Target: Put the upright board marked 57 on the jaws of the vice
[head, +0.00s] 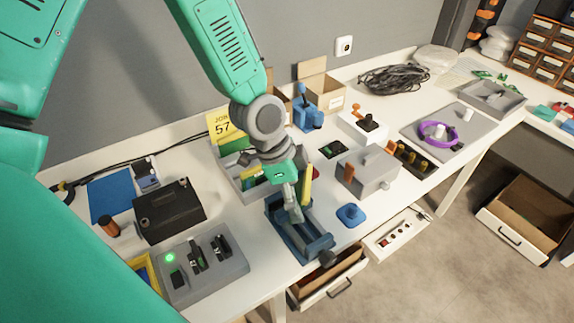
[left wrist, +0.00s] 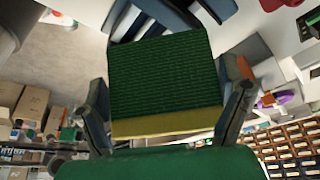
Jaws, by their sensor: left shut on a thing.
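A green board with a yellow band (left wrist: 165,85) sits between the two fingers of my left gripper (head: 297,203) and fills the middle of the left wrist view. In the head view the board (head: 306,187) shows nearly edge-on, upright, as a thin yellow-green strip. No number is readable on it. The blue-grey vice (head: 312,246) stands at the table's front edge, directly below my left gripper. The gripper hides part of its jaws, and I cannot tell whether the board touches them. My right gripper is out of view.
A yellow card reading "JOIN 57" (head: 222,126) stands behind a grey rack (head: 240,184). A grey box (head: 367,172) and a small blue piece (head: 351,215) are right of the vice. A black case (head: 168,210) is to the left. An open drawer (head: 335,282) juts out below.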

